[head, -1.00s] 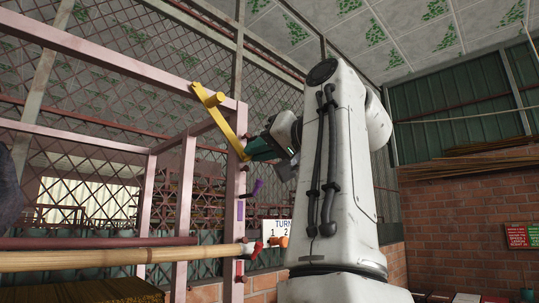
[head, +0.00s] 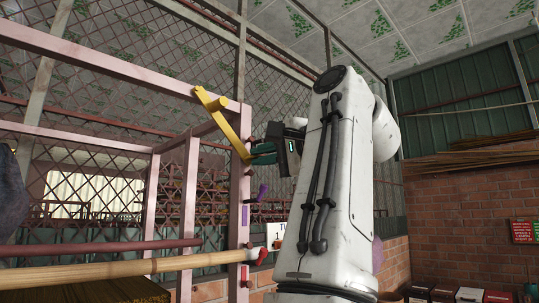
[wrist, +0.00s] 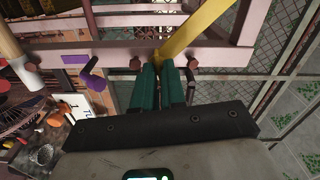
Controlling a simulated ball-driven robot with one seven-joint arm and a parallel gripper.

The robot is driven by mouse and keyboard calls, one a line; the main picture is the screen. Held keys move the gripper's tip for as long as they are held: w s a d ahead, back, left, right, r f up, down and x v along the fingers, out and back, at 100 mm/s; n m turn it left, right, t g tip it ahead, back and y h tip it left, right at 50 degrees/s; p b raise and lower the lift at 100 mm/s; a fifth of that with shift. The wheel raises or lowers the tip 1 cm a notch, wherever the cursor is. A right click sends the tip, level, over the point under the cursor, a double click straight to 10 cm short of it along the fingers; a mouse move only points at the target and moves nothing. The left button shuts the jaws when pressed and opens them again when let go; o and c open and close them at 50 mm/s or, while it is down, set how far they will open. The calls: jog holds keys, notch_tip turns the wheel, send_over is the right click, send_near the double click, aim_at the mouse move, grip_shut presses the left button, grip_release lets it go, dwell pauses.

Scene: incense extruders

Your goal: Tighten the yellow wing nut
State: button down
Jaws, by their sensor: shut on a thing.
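The yellow wing nut (head: 232,128) is a long two-ended bar with a round hub at the upper corner of a pink metal frame. Its short end points up left and its long end slants down right. My gripper (head: 254,158), with teal fingers, is at the lower tip of the long end. In the wrist view the yellow bar (wrist: 192,30) runs down to the tips of my gripper (wrist: 161,62), which is shut on its end. The tip itself is mostly hidden between the fingers.
A purple handle (head: 262,191) sticks out from the frame's post (head: 242,215) below my gripper. A light wooden pole (head: 120,272) with a red-and-white end crosses lower left. A white sign (head: 275,235) is partly hidden behind my arm. Wire mesh stands behind the frame.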

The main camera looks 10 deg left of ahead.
jog(key=shift+m, duration=0.5)
jog(key=shift+d, duration=0.1)
jog(key=c, duration=1.2)
grip_release()
jog(key=b+v, duration=0.4)
jog(key=v, duration=0.6)
jog(key=shift+s+d+b, duration=0.25)
jog(key=shift+d+b, duration=0.05)
jog(key=shift+b, duration=0.1)
